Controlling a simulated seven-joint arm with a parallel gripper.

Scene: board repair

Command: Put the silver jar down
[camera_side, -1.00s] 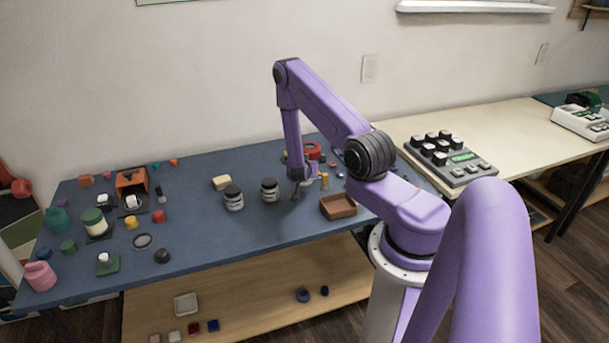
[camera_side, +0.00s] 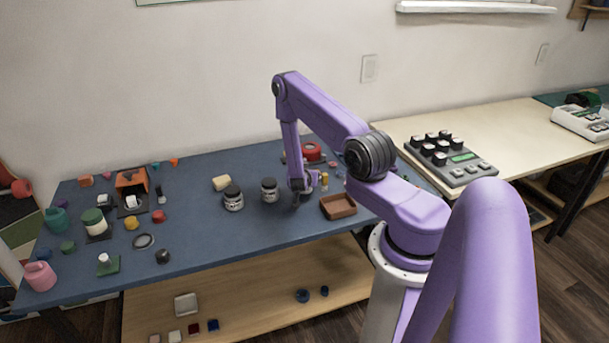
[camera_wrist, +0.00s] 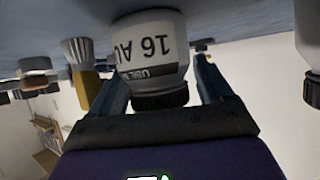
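In the wrist view, which shows the scene upside down, a silver-white jar (camera_wrist: 152,48) with a black lid and the marking "16 AU" fills the space between the two fingers of my gripper (camera_wrist: 160,62). The jar is upright, its base at or close to the blue tabletop. A narrow gap seems to show beside the right finger, so I cannot tell whether the fingers touch it. In the side view my gripper (camera_side: 297,198) is low over the blue table, right of two black-lidded jars (camera_side: 233,201) (camera_side: 269,194). Its fingertips are too small to read there.
Another black-lidded jar (camera_wrist: 310,42) is close at the right edge of the wrist view. A brush (camera_wrist: 84,72) stands left of the fingers. A brown tray (camera_side: 338,207) lies right of my gripper. The blue table (camera_side: 210,235) is clear toward its front edge.

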